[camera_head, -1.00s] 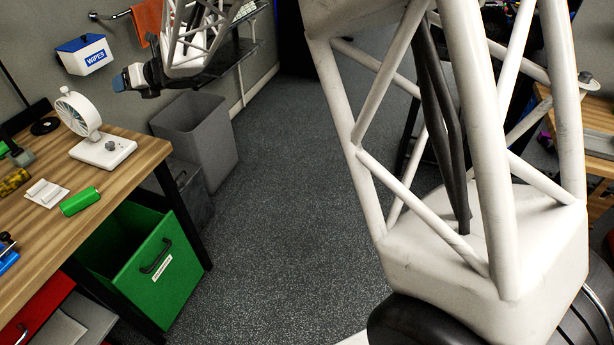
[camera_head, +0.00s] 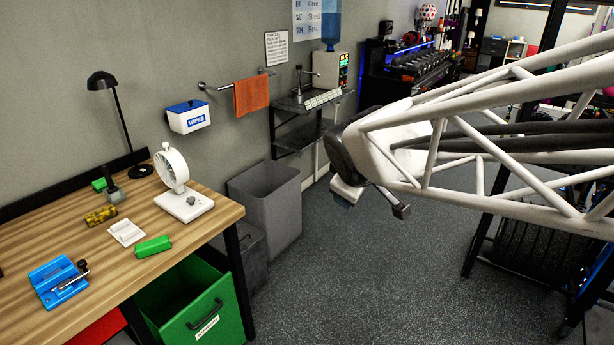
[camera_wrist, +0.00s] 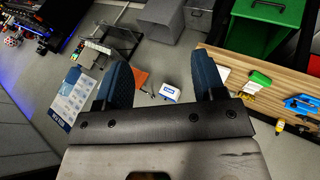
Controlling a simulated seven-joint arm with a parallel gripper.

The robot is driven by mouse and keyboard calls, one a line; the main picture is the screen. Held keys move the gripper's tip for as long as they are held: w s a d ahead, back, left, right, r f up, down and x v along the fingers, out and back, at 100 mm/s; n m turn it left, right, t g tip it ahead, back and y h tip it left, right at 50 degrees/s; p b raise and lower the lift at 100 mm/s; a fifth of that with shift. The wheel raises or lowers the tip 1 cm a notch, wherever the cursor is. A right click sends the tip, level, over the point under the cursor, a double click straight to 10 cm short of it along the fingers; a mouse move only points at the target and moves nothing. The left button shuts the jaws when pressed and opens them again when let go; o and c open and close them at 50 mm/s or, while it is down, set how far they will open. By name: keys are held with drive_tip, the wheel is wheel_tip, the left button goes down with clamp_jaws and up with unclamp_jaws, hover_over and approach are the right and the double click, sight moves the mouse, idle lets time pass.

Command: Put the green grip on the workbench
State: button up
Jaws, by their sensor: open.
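A green grip (camera_head: 153,246), a short rounded cylinder, lies on its side on the wooden workbench (camera_head: 200,230), near its front edge. In the wrist view the grip (camera_wrist: 260,79) lies on the bench at the right, beyond the right finger. My gripper (camera_wrist: 163,78) is open, with two blue fingers wide apart and nothing between them. In the head view my arm reaches in from the right, and its end is over the floor, well away from the bench. The fingers are mostly hidden there.
Around the grip are a white pad (camera_head: 126,232), a white fan (camera_head: 184,192), a yellow-black roll (camera_head: 101,215) and a blue vise-like tool (camera_head: 60,282). A green bin (camera_head: 200,305) sits under the bench. A grey bin (camera_head: 270,205) stands beside it. Open floor lies to the right.

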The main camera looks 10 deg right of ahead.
drive_tip(key=s+f+m+g+y, duration=0.1)
drive_tip(key=s+m, duration=0.3)
drive_tip(key=s, duration=0.5)
drive_tip(key=s+f+m+g, duration=0.3)
drive_tip(key=s+m, duration=0.2)
drive_tip(key=s, duration=0.5)
drive_tip(key=shift+f+g+y, duration=0.3)
drive_tip(key=shift+g+y, duration=0.1)
drive_tip(key=shift+s+a, duration=0.1)
